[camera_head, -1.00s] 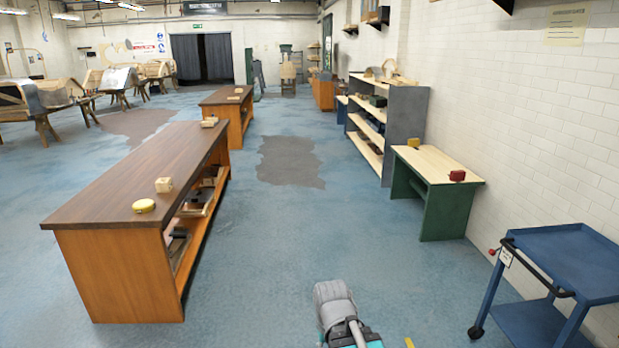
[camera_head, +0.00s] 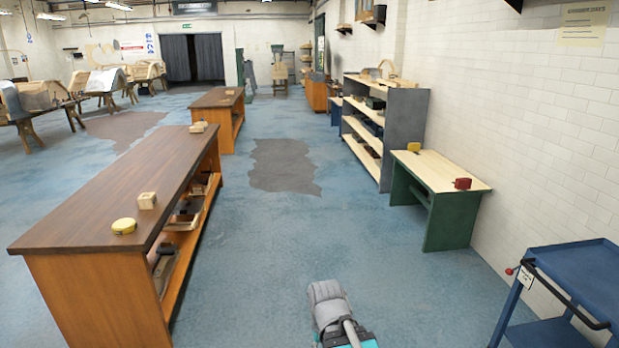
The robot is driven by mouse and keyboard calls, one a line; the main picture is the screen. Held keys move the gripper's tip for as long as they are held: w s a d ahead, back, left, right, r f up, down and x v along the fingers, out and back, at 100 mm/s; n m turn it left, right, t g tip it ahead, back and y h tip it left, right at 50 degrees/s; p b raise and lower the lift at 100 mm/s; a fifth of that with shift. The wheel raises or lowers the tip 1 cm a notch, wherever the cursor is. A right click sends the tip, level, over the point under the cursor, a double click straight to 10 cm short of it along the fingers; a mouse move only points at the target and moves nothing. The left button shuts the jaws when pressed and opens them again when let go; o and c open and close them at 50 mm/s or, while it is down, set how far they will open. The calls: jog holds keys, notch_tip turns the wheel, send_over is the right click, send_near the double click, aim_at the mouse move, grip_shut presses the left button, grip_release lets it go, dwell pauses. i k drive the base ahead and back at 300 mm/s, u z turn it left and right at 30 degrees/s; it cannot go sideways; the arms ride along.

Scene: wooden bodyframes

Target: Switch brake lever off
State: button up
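A blue cart (camera_head: 575,270) stands at the lower right, partly cut off by the frame edge. A black bar runs along its near left side. A small lever with a red knob (camera_head: 509,271) sticks out at its left corner, pointing left. A white tag (camera_head: 526,278) hangs just beside it. I take this red-knobbed lever as the brake lever. A grey and teal part of my arm shows at the bottom centre, left of the cart and apart from it. My gripper's fingers do not show.
A long wooden bench (camera_head: 105,185) stands at left, with a yellow round item (camera_head: 124,226) and a wooden block (camera_head: 147,200) on top. A green table (camera_head: 445,180) and grey shelves (camera_head: 400,130) line the right wall. The blue floor between bench and cart is clear.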

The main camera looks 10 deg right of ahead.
aim_at(509, 272)
jog(key=i, duration=1.25)
jog(key=z, duration=3.5)
